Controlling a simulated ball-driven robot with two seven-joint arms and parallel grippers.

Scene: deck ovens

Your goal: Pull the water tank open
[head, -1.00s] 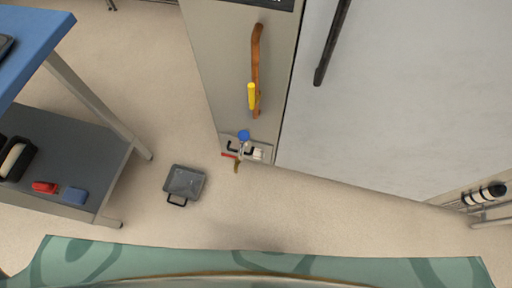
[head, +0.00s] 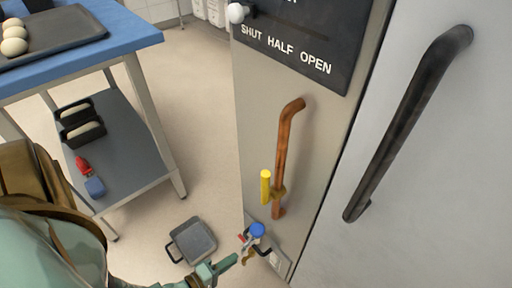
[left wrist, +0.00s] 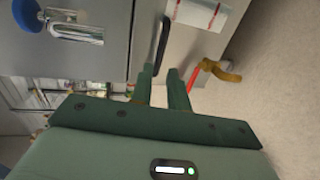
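The water tank front (head: 272,262) is a small grey panel at the foot of the oven's steel side column. Its black bar handle (left wrist: 161,45) shows in the left wrist view, beside a white label with red print (left wrist: 198,12). My left gripper (head: 230,262) is just left of the tank in the head view. In the left wrist view the gripper (left wrist: 163,72) is open, with a gap between its fingers. The handle's near end lies at that gap; I cannot tell whether the fingertips are around it. My right gripper is not in view.
A blue-knobbed chrome tap (left wrist: 75,28) and a brass drain valve with a red lever (left wrist: 215,70) flank the handle. Above are a copper pipe (head: 284,150) and a yellow grip (head: 266,187). A grey pan (head: 193,240) lies on the floor. A blue-topped table (head: 110,45) stands left.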

